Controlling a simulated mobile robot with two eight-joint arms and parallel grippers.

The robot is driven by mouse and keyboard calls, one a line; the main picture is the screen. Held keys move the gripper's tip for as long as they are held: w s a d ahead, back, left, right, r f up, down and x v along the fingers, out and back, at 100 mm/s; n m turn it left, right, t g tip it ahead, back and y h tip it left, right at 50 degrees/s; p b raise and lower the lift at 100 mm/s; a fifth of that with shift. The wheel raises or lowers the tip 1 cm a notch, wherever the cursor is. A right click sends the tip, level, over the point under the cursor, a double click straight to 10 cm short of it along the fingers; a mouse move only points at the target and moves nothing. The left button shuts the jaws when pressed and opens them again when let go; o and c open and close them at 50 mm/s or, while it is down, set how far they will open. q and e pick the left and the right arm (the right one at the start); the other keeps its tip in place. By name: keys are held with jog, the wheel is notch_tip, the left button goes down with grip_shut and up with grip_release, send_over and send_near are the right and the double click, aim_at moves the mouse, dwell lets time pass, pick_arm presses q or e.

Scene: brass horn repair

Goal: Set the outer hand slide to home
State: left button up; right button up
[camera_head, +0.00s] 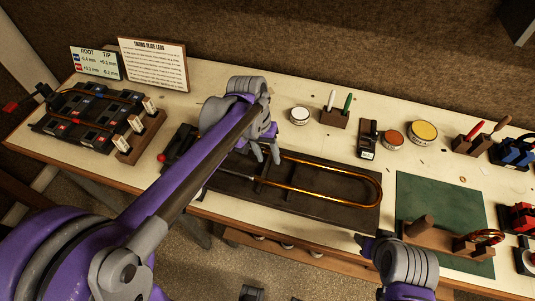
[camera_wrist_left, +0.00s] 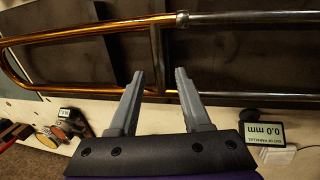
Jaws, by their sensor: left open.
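The outer hand slide (camera_head: 375,190) is a long brass U-shaped tube lying over a dark tray (camera_head: 335,215) on the bench, its bow at the right. In the left wrist view the slide (camera_wrist_left: 90,33) shows two tubes joined by a cross brace (camera_wrist_left: 155,60). My left gripper (camera_head: 267,153) is above the slide's left part. In the wrist view its open fingers (camera_wrist_left: 159,75) lie on either side of the brace, with gaps visible; contact cannot be told. My right wrist (camera_head: 405,265) is at the lower right; its fingers are not clear.
A readout (camera_wrist_left: 265,134) shows 0.0 mm. A slotted rack (camera_head: 90,115) stands at the left, sign cards (camera_head: 153,65) behind. A green mat (camera_head: 440,205) with a wooden block (camera_head: 435,238) lies right. Small tins (camera_head: 423,132) and tool holders (camera_head: 333,118) line the back.

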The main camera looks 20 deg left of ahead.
pick_arm(q)
grip_shut()
dwell(1.4)
